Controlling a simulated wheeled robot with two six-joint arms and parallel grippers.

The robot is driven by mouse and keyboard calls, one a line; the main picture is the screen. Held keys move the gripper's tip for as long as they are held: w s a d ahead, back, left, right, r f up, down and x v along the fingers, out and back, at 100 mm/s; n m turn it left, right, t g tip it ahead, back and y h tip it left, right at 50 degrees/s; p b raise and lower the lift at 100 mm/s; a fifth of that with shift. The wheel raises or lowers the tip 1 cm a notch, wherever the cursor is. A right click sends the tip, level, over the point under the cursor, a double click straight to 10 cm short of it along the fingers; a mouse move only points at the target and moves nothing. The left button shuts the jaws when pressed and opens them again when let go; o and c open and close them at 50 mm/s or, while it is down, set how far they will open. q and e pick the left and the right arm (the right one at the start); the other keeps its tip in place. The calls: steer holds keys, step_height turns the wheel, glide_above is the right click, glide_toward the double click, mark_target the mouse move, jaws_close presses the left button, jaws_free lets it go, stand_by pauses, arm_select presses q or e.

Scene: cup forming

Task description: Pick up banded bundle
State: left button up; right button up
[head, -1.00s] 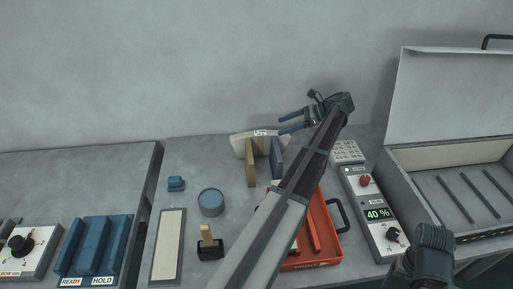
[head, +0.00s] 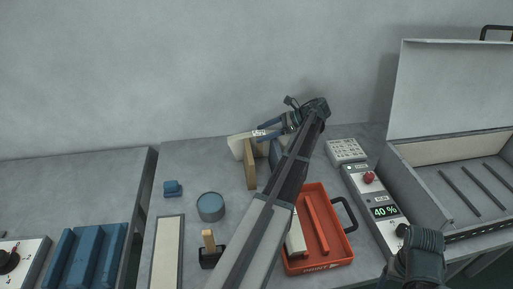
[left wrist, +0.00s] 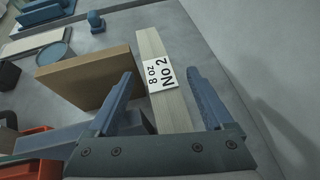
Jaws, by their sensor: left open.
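The banded bundle (head: 236,146) is a pale block with a white label band, standing behind a brown board near the back of the table. In the left wrist view the bundle (left wrist: 151,45) shows its label, "8 oz No 2". My left gripper (head: 264,133) is open at the bundle from the back right. In the left wrist view its two blue fingers (left wrist: 160,76) lie on either side of the bundle, with gaps visible; I cannot tell whether either touches. My left arm hides part of the area in front. My right gripper's fingers are not in view.
A brown board (head: 250,165) and a blue-grey block (head: 275,155) stand close in front of the bundle. An orange tray (head: 335,252), a round blue tin (head: 210,206) and a control box with a 40 % display (head: 385,212) are nearby. The wall is behind.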

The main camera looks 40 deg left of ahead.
arm_select(q)
jaws_close()
stand_by(0.3)
stand_by(1.1)
